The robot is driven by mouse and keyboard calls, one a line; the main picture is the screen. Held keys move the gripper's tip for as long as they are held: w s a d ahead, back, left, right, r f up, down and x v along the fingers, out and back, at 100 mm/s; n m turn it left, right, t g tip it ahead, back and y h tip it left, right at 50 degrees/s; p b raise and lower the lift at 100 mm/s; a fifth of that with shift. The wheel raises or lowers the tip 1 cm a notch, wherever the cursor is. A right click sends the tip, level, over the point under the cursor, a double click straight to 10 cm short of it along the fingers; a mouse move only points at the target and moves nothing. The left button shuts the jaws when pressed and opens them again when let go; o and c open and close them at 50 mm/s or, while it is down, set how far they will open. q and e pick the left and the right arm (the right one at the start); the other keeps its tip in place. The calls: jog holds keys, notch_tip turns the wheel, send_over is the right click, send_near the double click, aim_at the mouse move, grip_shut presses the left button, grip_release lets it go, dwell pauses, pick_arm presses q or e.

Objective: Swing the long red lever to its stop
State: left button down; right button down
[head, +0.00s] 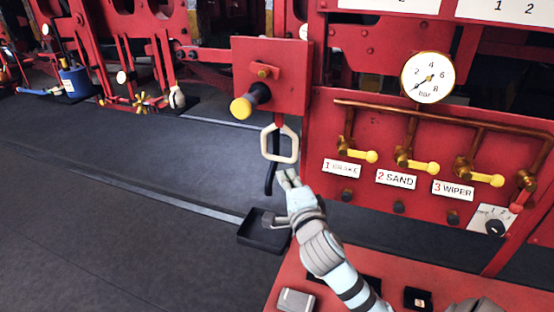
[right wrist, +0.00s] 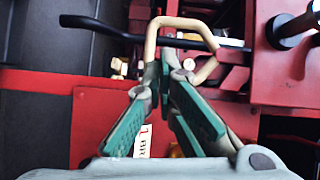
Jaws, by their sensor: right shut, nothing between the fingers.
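A cream loop handle (head: 279,143) hangs below a red box (head: 292,95) on a short red piece. I cannot tell how much of a long red lever shows behind it. In the right wrist view the loop (right wrist: 151,42) stands just beyond my fingertips, with a red piece (right wrist: 236,72) at its side. My right gripper (head: 284,178) is shut and empty just below the loop. In the right wrist view its fingertips (right wrist: 167,64) overlap the loop's opening; contact is unclear. My left gripper is not in view.
A black bent rod (head: 270,178) hangs behind the loop. A yellow knob (head: 241,108) sticks out from the box. Yellow-handled valves (head: 416,165) and a gauge (head: 428,77) are at right. A black tray (head: 259,240) lies below.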

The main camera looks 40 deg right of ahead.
jog(key=shift+w+d+r+m, duration=0.1)
jog(key=shift+w+r+m, duration=0.1)
jog(key=shift+r+m, duration=0.3)
jog(key=shift+r, duration=0.1)
jog(key=p+x, duration=0.1)
jog(key=x, duration=0.9)
jog(key=shift+p, duration=0.35)
